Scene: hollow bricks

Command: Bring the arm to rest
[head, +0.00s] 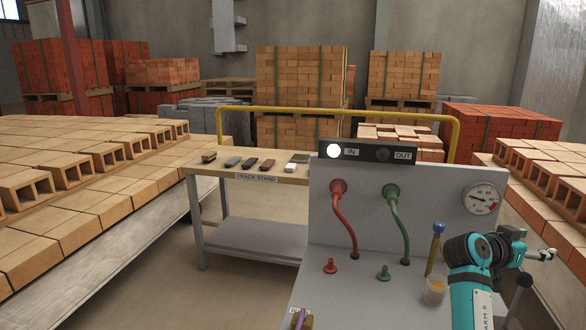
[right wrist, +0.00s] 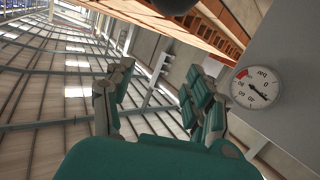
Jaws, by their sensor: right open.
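My right arm shows at the lower right of the head view, teal and grey, in front of the grey panel (head: 440,200). Its gripper (head: 545,256) points to the right, below and beyond the round gauge (head: 482,199). In the right wrist view the gripper (right wrist: 160,90) has its fingers spread apart with nothing between them. The gauge (right wrist: 257,88) shows there to the right of the fingers, apart from them. My left gripper is in neither view.
The panel carries a red hose (head: 346,215) and a green hose (head: 398,220). Brick rows (head: 550,180) lie at right. A track stand (head: 257,179) holds several small items.

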